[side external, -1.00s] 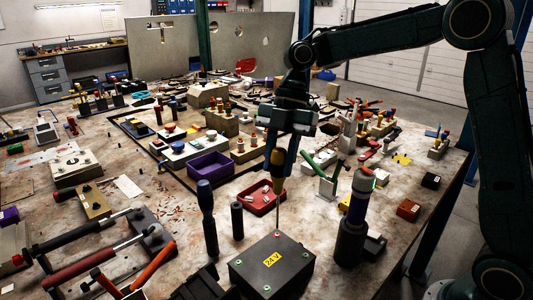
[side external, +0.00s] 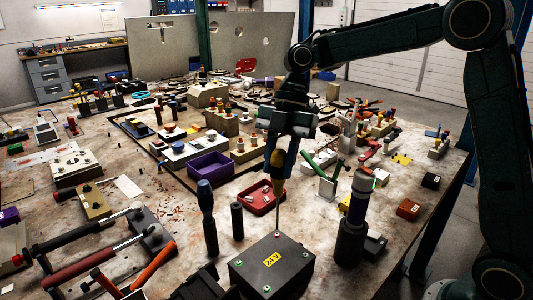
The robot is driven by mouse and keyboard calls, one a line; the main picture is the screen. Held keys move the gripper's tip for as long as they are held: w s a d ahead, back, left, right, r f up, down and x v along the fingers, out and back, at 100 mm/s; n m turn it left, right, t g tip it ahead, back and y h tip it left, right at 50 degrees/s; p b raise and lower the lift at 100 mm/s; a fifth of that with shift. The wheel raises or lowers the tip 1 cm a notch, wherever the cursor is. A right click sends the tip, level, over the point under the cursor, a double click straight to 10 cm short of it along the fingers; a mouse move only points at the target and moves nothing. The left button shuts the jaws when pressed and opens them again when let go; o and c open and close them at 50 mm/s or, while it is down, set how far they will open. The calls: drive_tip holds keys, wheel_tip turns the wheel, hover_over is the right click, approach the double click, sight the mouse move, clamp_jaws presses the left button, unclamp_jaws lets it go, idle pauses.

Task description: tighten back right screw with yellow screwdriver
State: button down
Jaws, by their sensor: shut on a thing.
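My gripper (side external: 280,168) is shut on the yellow screwdriver (side external: 278,187) and holds it upright, shaft down. The screwdriver's thin shaft reaches down to the far edge of a black box (side external: 290,275) with a yellow 24 V label (side external: 271,259). The tip meets the box at its back corner; I cannot tell from here whether it sits in a screw head there. Other screws show on the box lid, a green-ringed one (side external: 266,288) at the front, one (side external: 238,262) at the left and one (side external: 306,256) at the right.
A dark upright screwdriver (side external: 207,220) and a black cylinder (side external: 237,220) stand left of the box. A purple and black torch-like tool (side external: 353,222) stands close on its right. A red tray (side external: 260,197) lies behind, and a purple bin (side external: 210,165) is farther back.

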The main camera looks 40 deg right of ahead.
drive_tip(key=shift+f, duration=0.9)
idle(1.3)
drive_tip(key=m+t, duration=0.2)
drive_tip(key=m, duration=0.3)
drive_tip(key=shift+m, duration=0.4)
drive_tip(key=m+t, duration=0.1)
drive_tip(key=m, duration=0.2)
drive_tip(key=shift+s+m+t, duration=0.1)
drive_tip(key=shift+m+t, duration=0.2)
drive_tip(key=shift+t, duration=0.1)
drive_tip(key=shift+m+t+h, duration=0.4)
drive_tip(key=shift+m, duration=0.7)
